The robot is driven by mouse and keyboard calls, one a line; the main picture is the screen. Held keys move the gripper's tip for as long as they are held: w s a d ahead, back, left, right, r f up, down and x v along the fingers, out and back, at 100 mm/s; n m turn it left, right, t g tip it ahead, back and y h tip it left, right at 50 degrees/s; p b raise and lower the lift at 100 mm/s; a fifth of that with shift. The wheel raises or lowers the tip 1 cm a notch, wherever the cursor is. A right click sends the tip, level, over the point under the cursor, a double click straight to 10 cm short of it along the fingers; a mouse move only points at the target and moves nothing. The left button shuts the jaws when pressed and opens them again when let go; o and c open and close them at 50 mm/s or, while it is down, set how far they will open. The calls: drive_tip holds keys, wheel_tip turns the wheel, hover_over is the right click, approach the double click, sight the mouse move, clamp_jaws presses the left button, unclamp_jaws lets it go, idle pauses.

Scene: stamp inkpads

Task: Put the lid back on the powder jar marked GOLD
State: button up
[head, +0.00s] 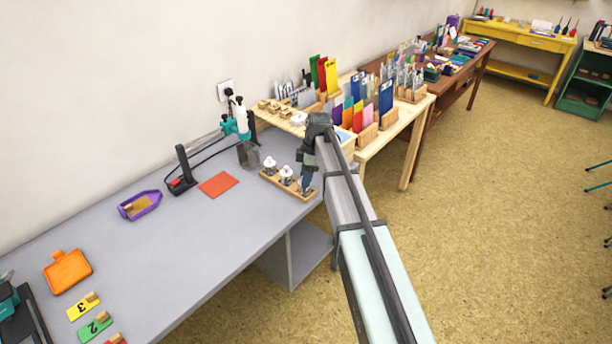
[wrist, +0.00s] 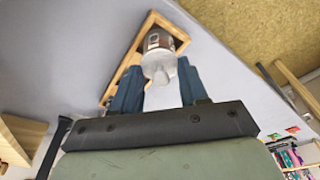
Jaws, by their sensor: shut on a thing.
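A wooden tray (head: 288,188) holds small jars in a row near the right end of the grey table. Two white-lidded jars, a left one (head: 269,164) and a middle one (head: 286,174), stand on it. My gripper (head: 305,187) points down over the tray's right end. In the wrist view, my gripper (wrist: 158,82) is shut on a pale lid (wrist: 159,66) by its knob. The lid is at the mouth of a jar (wrist: 157,41) with a brownish band, standing on the tray. I cannot tell whether it is seated or just above. No GOLD marking is readable.
A red sheet (head: 218,185) and a purple tray (head: 139,205) lie to the left. A wooden table (head: 408,112) with card racks adjoins at right. The grey table's middle is clear.

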drive_tip(key=o, duration=1.6)
drive_tip(key=shift+c, duration=0.2)
drive_tip(key=shift+r, duration=0.15)
drive_tip(key=shift+r, duration=3.35)
clamp_jaws()
drive_tip(key=shift+f, duration=2.35)
